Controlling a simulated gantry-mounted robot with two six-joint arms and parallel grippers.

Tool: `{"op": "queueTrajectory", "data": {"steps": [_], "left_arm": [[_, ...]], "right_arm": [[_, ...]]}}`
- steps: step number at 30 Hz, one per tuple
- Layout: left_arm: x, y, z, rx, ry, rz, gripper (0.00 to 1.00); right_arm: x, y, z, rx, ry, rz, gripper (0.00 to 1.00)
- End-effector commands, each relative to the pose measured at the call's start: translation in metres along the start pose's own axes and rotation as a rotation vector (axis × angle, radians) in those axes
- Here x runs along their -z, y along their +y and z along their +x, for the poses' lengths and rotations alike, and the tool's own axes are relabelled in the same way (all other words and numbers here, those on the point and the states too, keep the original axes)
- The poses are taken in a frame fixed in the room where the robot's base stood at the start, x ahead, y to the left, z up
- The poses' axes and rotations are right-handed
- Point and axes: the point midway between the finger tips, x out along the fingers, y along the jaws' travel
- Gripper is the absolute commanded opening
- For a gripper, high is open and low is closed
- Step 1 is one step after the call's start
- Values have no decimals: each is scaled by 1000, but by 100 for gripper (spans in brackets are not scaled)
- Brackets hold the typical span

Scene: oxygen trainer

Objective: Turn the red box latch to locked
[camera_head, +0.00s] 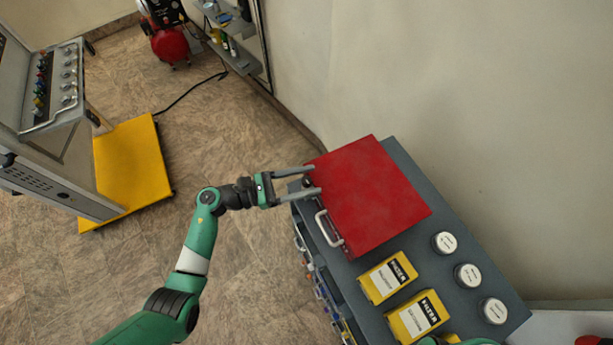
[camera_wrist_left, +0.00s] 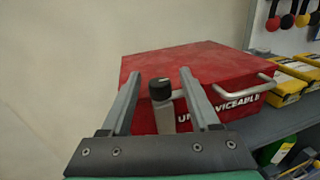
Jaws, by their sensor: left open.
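The red box (camera_head: 368,193) sits closed on a grey bench top, with a pale handle (camera_head: 328,228) on its front. In the left wrist view its front (camera_wrist_left: 245,108) carries partly hidden white lettering. The latch (camera_wrist_left: 160,89) shows there as a black knob with a pale grey bar hanging below it. My left gripper (camera_head: 313,180) is open at the box's front left corner; the wrist view shows its two fingers (camera_wrist_left: 160,74) on either side of the latch, apart from it. I cannot tell how deep the fingers reach. My right gripper is not in view.
Yellow filter boxes (camera_head: 388,277) and several white-lidded jars (camera_head: 468,275) stand on the bench (camera_head: 462,222) beside the red box. A wall runs behind. A grey console (camera_head: 60,120) with a yellow base (camera_head: 132,168) stands at left, with open floor (camera_head: 240,125) between.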

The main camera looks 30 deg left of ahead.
Motion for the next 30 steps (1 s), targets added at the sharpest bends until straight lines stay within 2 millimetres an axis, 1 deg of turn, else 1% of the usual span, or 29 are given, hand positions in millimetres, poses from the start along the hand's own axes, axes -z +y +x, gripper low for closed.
{"op": "queueTrajectory", "data": {"steps": [7,8,9,11,15,18,30], "left_arm": [[0,0,2,-1,0,1,62],[0,0,2,-1,0,1,58],[0,0,2,-1,0,0,51],[0,0,2,-1,0,0,40],[0,0,2,-1,0,0,15],[0,0,2,-1,0,0,0],[0,0,2,-27,1,0,0]], "right_arm": [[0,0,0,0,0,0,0],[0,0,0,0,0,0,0],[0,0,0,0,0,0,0],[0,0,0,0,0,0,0],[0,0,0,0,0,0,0],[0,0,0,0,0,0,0],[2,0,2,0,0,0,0]]}}
